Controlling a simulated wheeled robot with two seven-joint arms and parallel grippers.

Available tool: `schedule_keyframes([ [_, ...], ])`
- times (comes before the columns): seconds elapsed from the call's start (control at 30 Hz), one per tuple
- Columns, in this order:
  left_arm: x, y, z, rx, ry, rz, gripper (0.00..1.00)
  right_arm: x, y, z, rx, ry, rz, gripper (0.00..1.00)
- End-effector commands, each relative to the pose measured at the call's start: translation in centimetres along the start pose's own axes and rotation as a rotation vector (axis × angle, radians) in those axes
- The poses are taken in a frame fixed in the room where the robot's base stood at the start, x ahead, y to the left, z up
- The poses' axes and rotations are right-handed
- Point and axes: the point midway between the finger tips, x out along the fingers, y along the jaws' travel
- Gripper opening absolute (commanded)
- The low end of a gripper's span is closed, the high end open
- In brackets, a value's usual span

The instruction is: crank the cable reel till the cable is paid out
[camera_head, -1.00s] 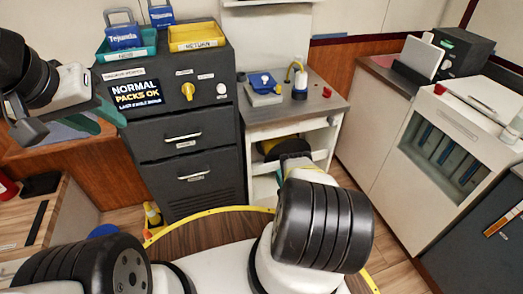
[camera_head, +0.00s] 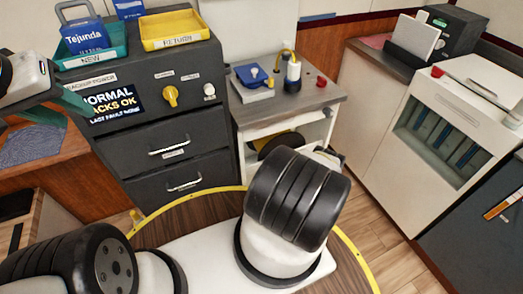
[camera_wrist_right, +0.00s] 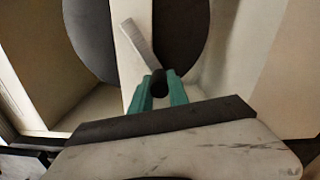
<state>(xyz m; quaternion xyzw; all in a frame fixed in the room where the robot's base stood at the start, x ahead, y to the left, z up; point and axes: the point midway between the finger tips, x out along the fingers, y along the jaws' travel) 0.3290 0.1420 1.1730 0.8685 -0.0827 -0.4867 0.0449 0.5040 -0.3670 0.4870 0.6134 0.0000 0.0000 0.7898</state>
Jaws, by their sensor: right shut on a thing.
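The cable reel (camera_head: 283,144) sits in the open shelf under the small workbench. Its dark and yellow rim shows partly in the head view, and my right arm covers the rest. In the right wrist view the reel's dark round disc (camera_wrist_right: 194,38) fills the upper middle, with a pale crank arm (camera_wrist_right: 139,45) in front of it. My right gripper (camera_wrist_right: 159,88) is shut on the dark crank handle (camera_wrist_right: 159,80) with its teal fingers on either side. My left gripper (camera_head: 50,105) is at the left edge of the head view, its teal fingers apart and empty, in front of the grey cabinet.
The grey cabinet (camera_head: 180,140) has drawers, a yellow knob and two trays on top. The workbench (camera_head: 325,92) carries a blue device and a white bottle. A white cabinet (camera_head: 455,110) with a window stands at right. Wooden floor is clear between them.

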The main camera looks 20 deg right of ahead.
Motion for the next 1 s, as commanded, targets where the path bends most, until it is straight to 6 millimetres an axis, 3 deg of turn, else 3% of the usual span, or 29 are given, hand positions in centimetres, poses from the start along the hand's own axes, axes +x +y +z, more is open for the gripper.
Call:
schedule_keyframes([
  [0.3,0.0,0.0,0.0,0.000,0.000,0.000,0.36,-0.1,0.0,0.1,-0.002,0.001,-0.001,0.00],
  [0.33,0.0,0.0,0.0,0.000,0.000,0.000,0.36,-0.1,0.0,0.1,-0.002,0.001,-0.001,0.25],
  [0.43,0.0,0.0,0.0,0.000,0.000,0.000,0.36,-0.1,0.0,0.1,-0.002,0.000,-0.001,0.43],
  [0.77,0.0,0.0,0.0,0.000,0.000,0.000,0.36,-0.2,0.0,0.1,-0.001,0.000,-0.001,0.43],
  [1.0,0.0,0.0,0.0,0.000,0.000,0.000,0.36,-3.5,-0.1,0.2,0.000,-0.004,-0.004,0.43],
])
